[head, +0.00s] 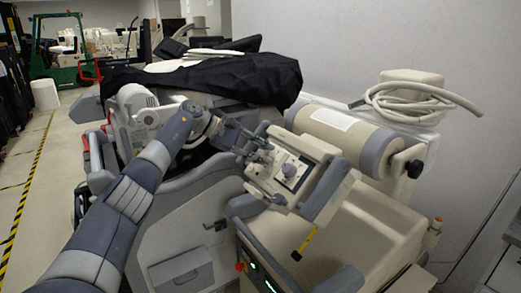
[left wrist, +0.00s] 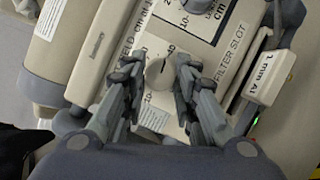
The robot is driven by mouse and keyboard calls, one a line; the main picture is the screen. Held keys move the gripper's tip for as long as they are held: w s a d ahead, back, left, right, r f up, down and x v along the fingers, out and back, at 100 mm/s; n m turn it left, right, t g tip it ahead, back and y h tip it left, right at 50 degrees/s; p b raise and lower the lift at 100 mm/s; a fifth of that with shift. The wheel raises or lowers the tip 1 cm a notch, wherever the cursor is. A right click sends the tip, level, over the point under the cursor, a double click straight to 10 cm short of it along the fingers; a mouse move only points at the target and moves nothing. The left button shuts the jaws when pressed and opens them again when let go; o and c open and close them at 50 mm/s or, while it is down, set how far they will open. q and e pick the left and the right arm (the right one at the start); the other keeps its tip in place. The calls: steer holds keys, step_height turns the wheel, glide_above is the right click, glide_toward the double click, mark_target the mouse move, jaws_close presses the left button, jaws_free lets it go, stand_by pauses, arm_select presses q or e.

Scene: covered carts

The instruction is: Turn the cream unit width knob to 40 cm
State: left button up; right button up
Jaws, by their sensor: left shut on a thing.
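The cream unit (head: 283,178) is a tilted head with a control face, beside a large cream cylinder. In the left wrist view a round cream-grey knob (left wrist: 158,74) sits on its face (left wrist: 150,45), with a printed scale around it; a numeral like 40 is near its upper right. My left gripper (head: 264,152) is at the face, its fingers on both sides of this knob and shut on it. A second, grey knob (left wrist: 197,6) with a cm scale is at the top edge; a grey knob (head: 289,170) also shows in the head view. The pointer reading is unclear.
Labels read FILTER SLOT and 1 mm Al, the latter on a block (left wrist: 270,75) right of the fingers. The cylinder (head: 335,132) and a coiled pale cable (head: 410,100) are behind. A black cover (head: 215,78) drapes the cart at left. Floor is open at far left.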

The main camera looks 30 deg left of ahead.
arm_select(q)
steer(key=shift+m+p, duration=0.3)
steer(key=shift+m, duration=0.3)
steer(key=o, duration=1)
steer(key=shift+o, duration=0.2)
steer(key=v, duration=1.2)
steer(key=shift+w+r, duration=0.15)
steer(key=shift+w, duration=0.05)
steer(key=shift+a, duration=0.1)
